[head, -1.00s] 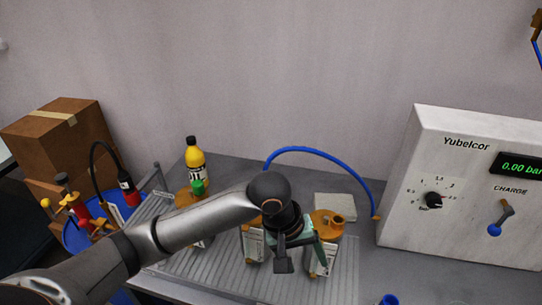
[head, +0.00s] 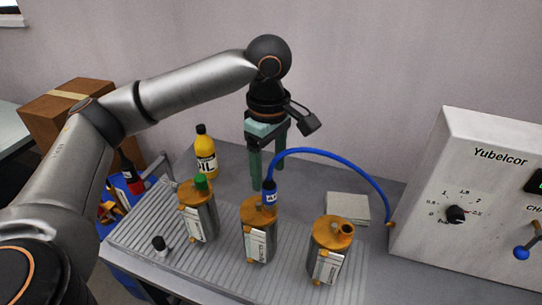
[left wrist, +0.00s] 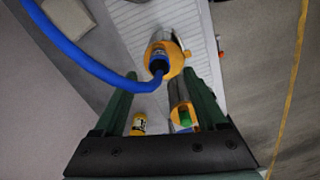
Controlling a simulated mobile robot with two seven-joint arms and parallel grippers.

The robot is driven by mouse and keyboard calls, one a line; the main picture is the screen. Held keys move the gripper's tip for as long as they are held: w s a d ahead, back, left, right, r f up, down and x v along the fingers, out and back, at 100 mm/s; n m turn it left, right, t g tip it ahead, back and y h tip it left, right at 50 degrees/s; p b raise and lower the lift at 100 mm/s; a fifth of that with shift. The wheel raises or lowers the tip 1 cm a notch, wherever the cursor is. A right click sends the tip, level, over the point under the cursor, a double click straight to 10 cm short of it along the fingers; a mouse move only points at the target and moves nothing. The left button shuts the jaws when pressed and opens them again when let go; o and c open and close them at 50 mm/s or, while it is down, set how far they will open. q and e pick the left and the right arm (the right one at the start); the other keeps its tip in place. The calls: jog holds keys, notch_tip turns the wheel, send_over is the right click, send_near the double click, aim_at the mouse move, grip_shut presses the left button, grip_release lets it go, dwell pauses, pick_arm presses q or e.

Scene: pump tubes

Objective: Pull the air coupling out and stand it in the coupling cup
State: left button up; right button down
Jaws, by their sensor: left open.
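The air coupling (head: 269,193) is a blue piece with a label, seated upright on the orange cap of the middle metal cylinder (head: 260,238). A blue hose (head: 335,160) arcs from it to the right. My left gripper (head: 268,174) points down, open and empty, with its green fingertips close to the coupling's top and hose. In the left wrist view the coupling (left wrist: 159,64) shows beyond the gap between the open fingers; I cannot tell whether they touch it. I cannot make out the coupling cup. My right gripper is not in view.
A green-plugged cylinder (head: 201,217) stands left and an open-necked one (head: 328,255) right, on a ribbed tray (head: 215,265). A yellow bottle (head: 206,153) and a pale block (head: 348,208) stand behind. The Yubelcor box (head: 470,210) is at right.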

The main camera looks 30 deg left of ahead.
aim_at(270, 196)
pick_arm(q)
notch_tip(270, 196, down, 10)
jog(key=shift+r, duration=0.15)
dwell(0.3)
grip_shut()
dwell(1.0)
jog(key=shift+w+r+p, duration=0.25)
jog(key=shift+r+p, duration=0.55)
jog(key=shift+p, duration=0.3)
dwell(0.9)
jog(key=shift+s, duration=0.15)
